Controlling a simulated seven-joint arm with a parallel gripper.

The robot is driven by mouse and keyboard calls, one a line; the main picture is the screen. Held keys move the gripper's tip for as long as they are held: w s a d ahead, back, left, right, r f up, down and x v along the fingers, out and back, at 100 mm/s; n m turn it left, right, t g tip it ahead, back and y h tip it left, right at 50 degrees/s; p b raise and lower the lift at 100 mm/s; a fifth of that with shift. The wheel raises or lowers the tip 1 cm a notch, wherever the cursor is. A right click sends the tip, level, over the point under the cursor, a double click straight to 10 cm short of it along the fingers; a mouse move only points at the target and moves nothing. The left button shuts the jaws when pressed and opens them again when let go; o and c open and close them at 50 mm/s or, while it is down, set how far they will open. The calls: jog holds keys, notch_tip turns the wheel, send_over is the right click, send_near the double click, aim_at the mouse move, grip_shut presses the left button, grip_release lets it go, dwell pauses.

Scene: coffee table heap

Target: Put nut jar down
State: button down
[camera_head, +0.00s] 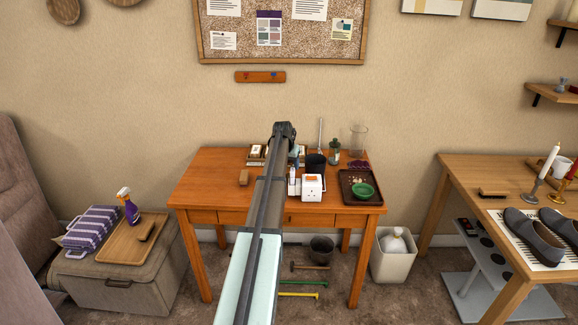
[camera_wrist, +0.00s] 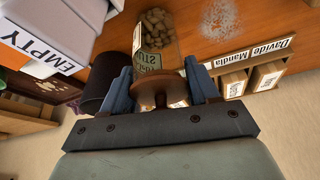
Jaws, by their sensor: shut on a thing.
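The nut jar (camera_wrist: 152,30) is a clear jar of nuts with a label and a round wooden lid (camera_wrist: 158,92), seen upside down in the wrist view. My gripper (camera_wrist: 161,88) has its two blue fingers on either side of the lid and is shut on it. The jar's base points toward the wooden table (camera_wrist: 195,25). I cannot tell whether it touches the surface. In the head view my arm reaches over the table (camera_head: 216,178), and the arm hides the jar.
A black cup (camera_head: 315,165) stands just right of my gripper, near a white socket box (camera_head: 312,188). A dark tray (camera_head: 347,199) holds a green bowl (camera_head: 362,190). In the wrist view, labelled wooden boxes (camera_wrist: 235,84) stand right of the jar, and pale specks (camera_wrist: 230,20) lie on the table.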

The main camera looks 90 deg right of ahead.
jog(key=shift+f, duration=0.35)
jog(key=shift+f, duration=0.1)
jog(key=shift+c, duration=1.4)
grip_release()
jog(key=v, duration=1.2)
